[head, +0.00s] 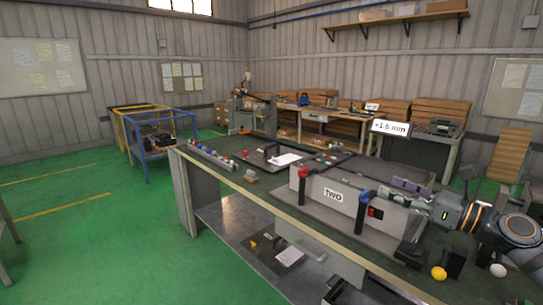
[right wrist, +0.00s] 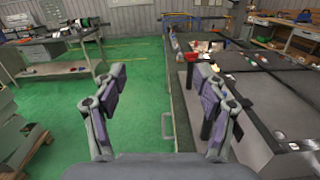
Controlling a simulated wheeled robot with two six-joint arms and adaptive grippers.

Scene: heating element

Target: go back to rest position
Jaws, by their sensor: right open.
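My right gripper (head: 393,194) is at the right of the head view, by the right end of the grey box marked TWO (head: 318,190). In the right wrist view my right gripper (right wrist: 162,90) has its two purple-padded fingers spread wide, with nothing between them. Green floor and the workbench edge show beyond the fingers. My left gripper is not in view.
The dark workbench (head: 222,172) carries a red-topped post (head: 303,174), a blue-topped post (head: 363,199), a yellow knob (head: 438,273) and a white knob (head: 498,270). A sign reads +1.6 mm (head: 390,128). The green floor (head: 80,240) at left is mostly clear.

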